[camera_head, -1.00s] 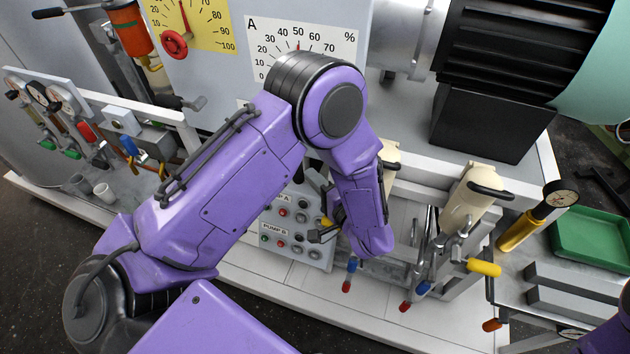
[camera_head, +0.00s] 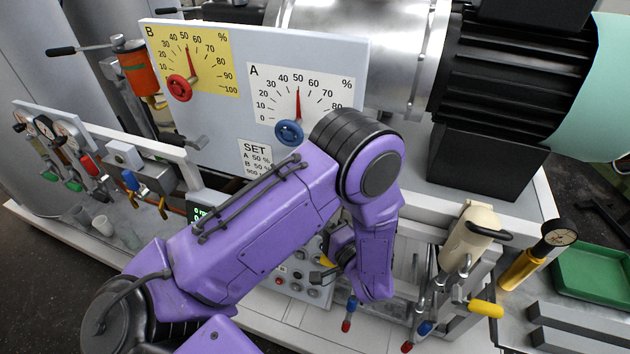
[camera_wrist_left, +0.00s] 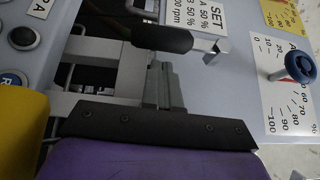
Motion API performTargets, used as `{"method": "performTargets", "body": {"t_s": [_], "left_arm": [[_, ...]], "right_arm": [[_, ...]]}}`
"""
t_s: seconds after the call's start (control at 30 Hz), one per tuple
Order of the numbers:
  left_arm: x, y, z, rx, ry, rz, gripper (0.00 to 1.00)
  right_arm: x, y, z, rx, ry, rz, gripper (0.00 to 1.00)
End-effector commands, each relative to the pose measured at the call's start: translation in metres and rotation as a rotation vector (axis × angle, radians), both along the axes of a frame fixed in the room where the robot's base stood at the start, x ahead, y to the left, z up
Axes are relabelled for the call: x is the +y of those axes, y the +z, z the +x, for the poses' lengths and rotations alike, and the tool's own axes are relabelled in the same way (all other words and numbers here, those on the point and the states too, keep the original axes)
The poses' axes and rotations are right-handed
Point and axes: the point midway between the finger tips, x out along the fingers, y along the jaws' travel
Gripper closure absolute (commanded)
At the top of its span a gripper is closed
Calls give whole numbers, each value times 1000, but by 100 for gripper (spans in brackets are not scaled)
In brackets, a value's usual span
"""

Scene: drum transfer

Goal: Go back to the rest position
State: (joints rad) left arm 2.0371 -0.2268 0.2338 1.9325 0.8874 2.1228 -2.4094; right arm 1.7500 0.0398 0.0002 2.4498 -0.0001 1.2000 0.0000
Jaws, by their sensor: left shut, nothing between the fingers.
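My purple left arm crosses the middle of the head view, its elbow in front of the panel's lower right and the motor base. My left gripper (camera_head: 319,276) shows only partly beside the forearm, in front of the push-button box (camera_head: 290,283). In the left wrist view its grey fingers (camera_wrist_left: 162,85) are together and empty. A black handle (camera_wrist_left: 161,38) shows beyond the fingertips; I cannot tell how far. My right gripper is not in view.
The dial panel (camera_head: 205,118) stands behind my arm, with a red knob (camera_head: 180,88) and a blue knob (camera_head: 289,133). To the right are a cream canister (camera_head: 471,236), levers, a brass gauge (camera_head: 524,268) and a green tray (camera_head: 596,274). Valves (camera_head: 92,170) line the left.

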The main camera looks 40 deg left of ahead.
Motion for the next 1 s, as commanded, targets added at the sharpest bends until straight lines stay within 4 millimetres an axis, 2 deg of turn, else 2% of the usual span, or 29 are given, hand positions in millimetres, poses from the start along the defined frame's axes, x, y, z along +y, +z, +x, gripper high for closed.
{"method": "performTargets", "body": {"t_s": [0.07, 0.23, 0.43, 0.57, 0.83, 1.0], "left_arm": [[-16, 2, 5, -1, 4, -1, 100], [-65, 2, -8, 0, 0, -2, 100], [-101, -3, -17, 0, 3, -4, 100], [-110, -1, -19, 0, 3, -4, 100], [-109, -2, -21, 3, 8, -3, 100], [-91, -29, -43, 39, 80, 8, 100]], "right_arm": [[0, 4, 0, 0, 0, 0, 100], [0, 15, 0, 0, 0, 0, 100], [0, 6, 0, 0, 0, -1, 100], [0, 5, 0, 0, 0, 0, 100], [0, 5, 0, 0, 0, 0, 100], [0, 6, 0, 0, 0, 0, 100]]}}
